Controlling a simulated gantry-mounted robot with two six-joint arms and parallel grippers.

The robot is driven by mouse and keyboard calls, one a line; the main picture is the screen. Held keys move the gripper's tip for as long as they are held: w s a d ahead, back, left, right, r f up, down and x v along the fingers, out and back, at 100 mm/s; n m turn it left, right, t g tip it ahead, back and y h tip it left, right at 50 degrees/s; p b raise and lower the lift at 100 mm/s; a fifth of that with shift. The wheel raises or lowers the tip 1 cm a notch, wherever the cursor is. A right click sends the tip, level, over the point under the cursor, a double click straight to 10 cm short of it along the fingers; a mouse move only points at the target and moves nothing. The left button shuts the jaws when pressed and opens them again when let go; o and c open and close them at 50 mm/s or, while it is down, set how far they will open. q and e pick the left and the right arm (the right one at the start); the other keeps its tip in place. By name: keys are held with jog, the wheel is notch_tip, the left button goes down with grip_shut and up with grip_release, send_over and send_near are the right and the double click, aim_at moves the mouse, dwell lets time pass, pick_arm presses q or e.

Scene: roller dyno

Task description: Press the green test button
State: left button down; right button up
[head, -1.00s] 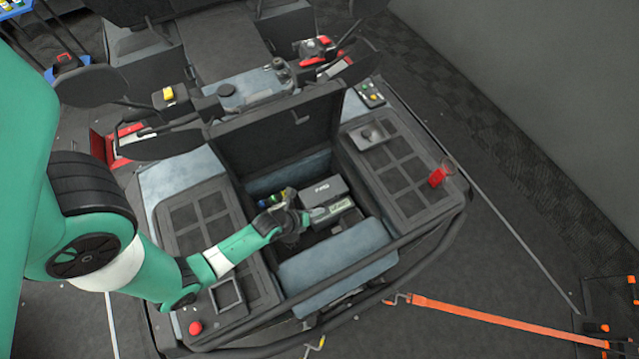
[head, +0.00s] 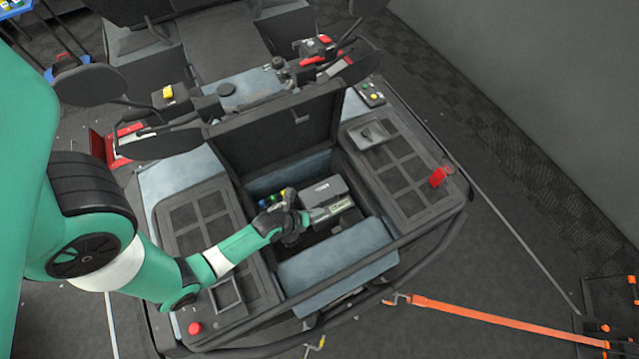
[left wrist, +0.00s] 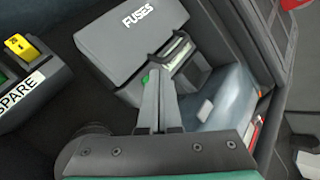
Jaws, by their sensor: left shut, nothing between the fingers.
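My left gripper (head: 306,217) reaches from the left into the open bay of the machine. In the left wrist view its fingers (left wrist: 160,78) are shut and empty, with the tips at the near edge of a grey tester with a framed display (left wrist: 178,54). A small green button (left wrist: 146,79) shows just left of the fingertips, partly hidden by them. I cannot tell whether the fingers touch it. In the head view the tester (head: 341,205) lies in front of the gripper, and the button cannot be made out. My right gripper is not in view.
A dark box marked FUSES (left wrist: 128,38) stands beside the tester. A SPARE holder with a yellow fuse (left wrist: 20,46) is at the left. The raised lid (head: 275,125) stands behind the bay; a blue-grey panel (head: 335,255) and a bar edge its front.

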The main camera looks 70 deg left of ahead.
pick_arm(q)
jog(key=shift+f, duration=0.25)
jog(key=shift+f+b, duration=0.5)
jog(key=shift+b, duration=0.1)
dwell(0.4)
dwell(0.3)
jog(key=shift+r+p, duration=0.85)
jog(key=shift+r, duration=0.05)
notch_tip(320, 180, up, 5)
jog(key=p, duration=0.4)
jog(key=shift+p, duration=0.3)
dwell(0.4)
